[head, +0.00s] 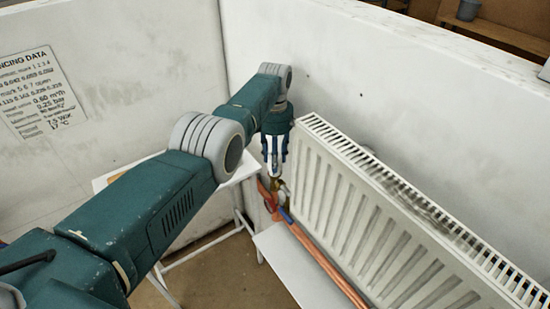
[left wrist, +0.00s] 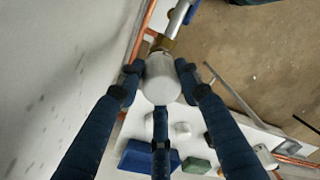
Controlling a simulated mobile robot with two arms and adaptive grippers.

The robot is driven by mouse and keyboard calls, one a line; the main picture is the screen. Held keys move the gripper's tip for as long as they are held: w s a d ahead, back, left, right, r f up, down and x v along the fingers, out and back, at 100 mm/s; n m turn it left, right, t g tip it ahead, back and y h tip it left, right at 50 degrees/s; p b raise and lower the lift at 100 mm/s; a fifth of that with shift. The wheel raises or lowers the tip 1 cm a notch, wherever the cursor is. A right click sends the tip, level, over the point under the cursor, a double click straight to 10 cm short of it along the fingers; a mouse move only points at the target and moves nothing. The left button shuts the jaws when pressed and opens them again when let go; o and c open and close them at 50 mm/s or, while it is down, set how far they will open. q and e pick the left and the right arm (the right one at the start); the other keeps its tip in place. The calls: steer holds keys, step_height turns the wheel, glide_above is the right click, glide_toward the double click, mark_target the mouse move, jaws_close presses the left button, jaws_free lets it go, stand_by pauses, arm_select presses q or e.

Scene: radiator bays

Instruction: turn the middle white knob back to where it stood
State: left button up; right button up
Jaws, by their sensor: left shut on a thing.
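In the head view the gripper hides the knob, and only some brass (head: 281,188) shows below the fingers. I cannot tell the knob's turn angle or whether it is the middle one. My right gripper is out of view.
Copper pipes (head: 325,262) run along the radiator's lower edge. A pale wall (head: 330,75) stands close behind the arm. A white table (left wrist: 225,135) holds a blue block (left wrist: 140,157), a green block (left wrist: 195,165) and small white pieces. A data sheet (head: 42,92) hangs on the left wall.

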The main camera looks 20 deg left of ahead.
arm_select(q)
steer(key=shift+w+a+r, duration=0.15)
steer(key=shift+w+r, duration=0.1)
steer(key=shift+r, duration=0.05)
steer(key=o, duration=1.2)
steer(key=shift+s+f, duration=0.15)
steer(key=shift+s, duration=0.05)
steer(key=r, duration=1.2)
steer(key=shift+w, duration=0.2)
